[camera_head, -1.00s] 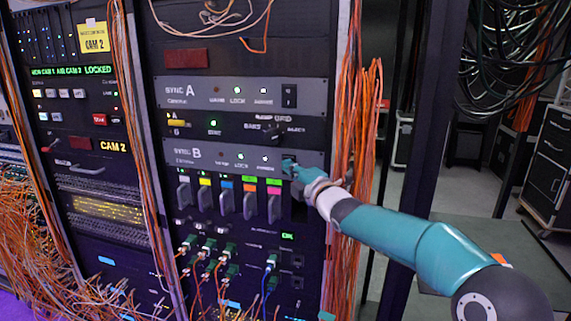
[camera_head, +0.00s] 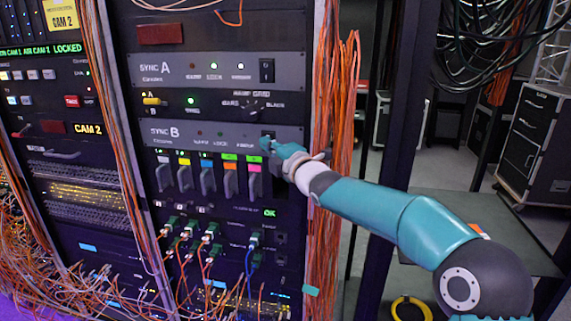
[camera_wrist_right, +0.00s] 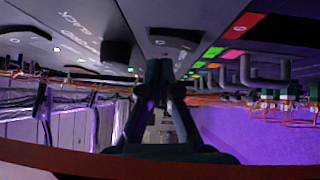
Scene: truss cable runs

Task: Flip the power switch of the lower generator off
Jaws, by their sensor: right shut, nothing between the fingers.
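The lower generator, SYNC B (camera_head: 178,133), is a grey panel in the rack with its power switch (camera_head: 268,134) at its right end. My right gripper (camera_head: 266,143) is at that switch and partly covers it, so its position is hard to read. The gripper's fingers (camera_wrist_right: 160,75) are shut with nothing between them, close to the panel in the wrist view. The SYNC B lamps (camera_head: 222,135) look dark. The upper generator, SYNC A (camera_head: 168,70), has lit lamps and an uncovered black switch (camera_head: 267,70). My left gripper is not in view.
Grey handles with coloured labels (camera_head: 208,178) lie just below SYNC B. Orange cables (camera_head: 343,90) hang right of the panels, near my right arm. Black cases (camera_head: 532,150) stand farther right.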

